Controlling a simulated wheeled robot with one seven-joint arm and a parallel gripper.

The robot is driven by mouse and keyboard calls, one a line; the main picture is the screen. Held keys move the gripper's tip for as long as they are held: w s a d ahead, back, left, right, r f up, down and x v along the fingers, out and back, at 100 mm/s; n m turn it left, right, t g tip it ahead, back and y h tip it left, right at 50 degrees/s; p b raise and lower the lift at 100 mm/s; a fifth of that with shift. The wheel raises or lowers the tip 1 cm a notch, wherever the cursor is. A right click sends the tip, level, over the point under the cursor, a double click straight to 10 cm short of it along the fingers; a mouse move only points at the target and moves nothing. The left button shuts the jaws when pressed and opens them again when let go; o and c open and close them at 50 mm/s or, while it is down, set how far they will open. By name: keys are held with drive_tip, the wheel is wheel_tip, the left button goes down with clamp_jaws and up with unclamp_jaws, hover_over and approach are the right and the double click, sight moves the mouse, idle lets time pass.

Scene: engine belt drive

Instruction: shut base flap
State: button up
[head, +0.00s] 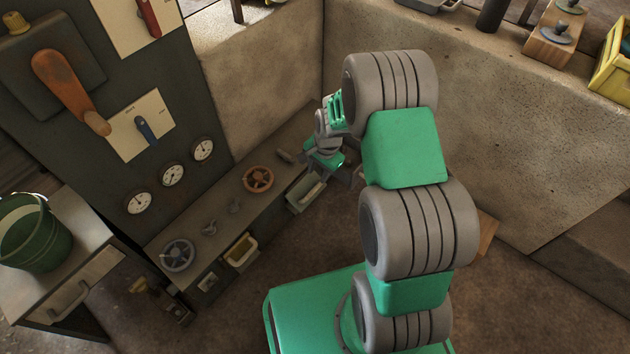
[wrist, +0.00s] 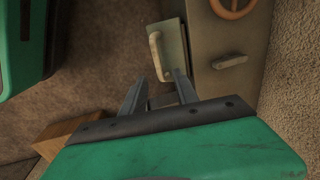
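A pale flap (head: 304,195) with a light bar handle stands out from the front of the low base (head: 215,228), near its right end; it looks open. In the wrist view the same flap (wrist: 174,48) and its handle (wrist: 155,50) lie just beyond the fingertips. My gripper (wrist: 159,76) is open, its two fingers apart with nothing between them. The fingertips are close to the flap's lower edge; I cannot tell whether they touch it. In the head view the gripper is small and partly hidden by my arm.
A second small flap or tray (head: 241,250) shows on the base front. A wooden block (wrist: 72,135) lies on the floor. A rough wall (wrist: 296,70) closes the far side.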

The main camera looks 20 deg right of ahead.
sight(314, 191)
drive_tip(key=shift+c, duration=0.3)
